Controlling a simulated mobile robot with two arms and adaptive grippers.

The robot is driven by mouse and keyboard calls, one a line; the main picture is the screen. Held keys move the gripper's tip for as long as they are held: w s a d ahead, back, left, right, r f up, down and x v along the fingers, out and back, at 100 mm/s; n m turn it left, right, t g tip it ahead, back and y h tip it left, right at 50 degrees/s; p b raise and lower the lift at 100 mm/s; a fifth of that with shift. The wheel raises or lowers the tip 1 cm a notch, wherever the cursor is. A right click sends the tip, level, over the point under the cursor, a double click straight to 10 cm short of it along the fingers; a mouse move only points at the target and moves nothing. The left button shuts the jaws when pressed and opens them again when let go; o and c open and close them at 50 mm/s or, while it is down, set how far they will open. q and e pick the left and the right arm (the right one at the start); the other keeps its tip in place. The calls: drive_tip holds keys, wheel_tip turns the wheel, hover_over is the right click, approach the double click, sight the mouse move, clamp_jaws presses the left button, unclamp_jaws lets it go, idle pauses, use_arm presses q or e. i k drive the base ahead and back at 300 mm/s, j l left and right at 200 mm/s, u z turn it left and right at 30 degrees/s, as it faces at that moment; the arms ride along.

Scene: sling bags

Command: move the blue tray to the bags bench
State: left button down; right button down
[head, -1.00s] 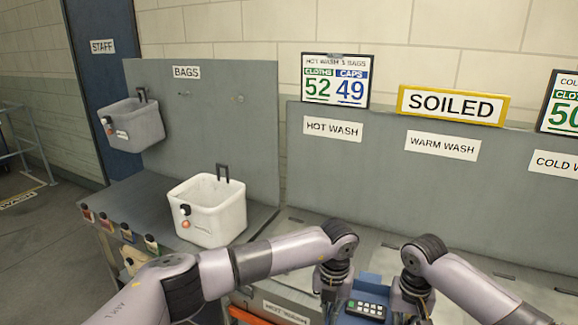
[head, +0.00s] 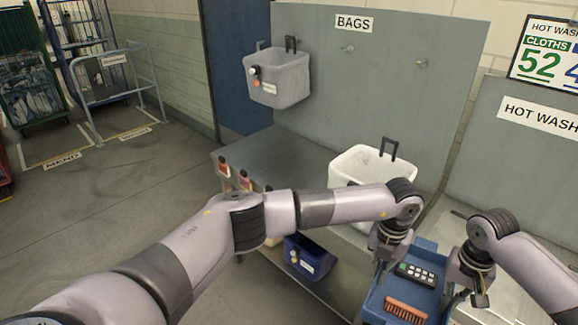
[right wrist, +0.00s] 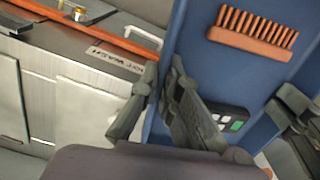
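The blue tray (head: 395,288) is at the lower right of the head view, between my two grippers, in front of the benches. It carries a dark keypad device (head: 416,273) and an orange brush (head: 405,311). My left gripper (head: 380,266) is at the tray's left edge and looks shut on it. My right gripper (head: 480,292) is at its right edge. In the right wrist view, the right gripper's fingers (right wrist: 165,105) straddle the tray's wall (right wrist: 168,65). The bags bench (head: 290,155), under the BAGS sign (head: 353,23), is ahead and left of the tray.
A white bin (head: 365,163) stands on the bags bench's right part; its left part is clear. A grey bin (head: 278,80) hangs on the panel above. A dark blue bin (head: 310,258) is below the bench. Open floor (head: 120,200) lies left.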

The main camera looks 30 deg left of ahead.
sight(299, 172)
drive_tip(key=j, duration=0.55)
drive_tip(key=i+j+u, duration=0.1)
drive_tip(key=j, duration=0.45)
drive_tip(key=i+j, duration=0.1)
drive_tip(key=j, duration=0.45)
drive_tip(key=i+j, duration=0.2)
drive_tip(key=i+j+z, duration=0.1)
drive_tip(key=j, duration=0.3)
drive_tip(key=i+j, duration=0.2)
drive_tip(key=i+j+z, duration=0.15)
drive_tip(key=i+j, duration=0.15)
drive_tip(key=i+j+z, duration=0.1)
drive_tip(key=i+j, duration=0.15)
drive_tip(key=j, duration=0.15)
drive_tip(key=i+j+z, duration=0.15)
drive_tip(key=i+j, duration=0.1)
drive_tip(key=j, duration=0.1)
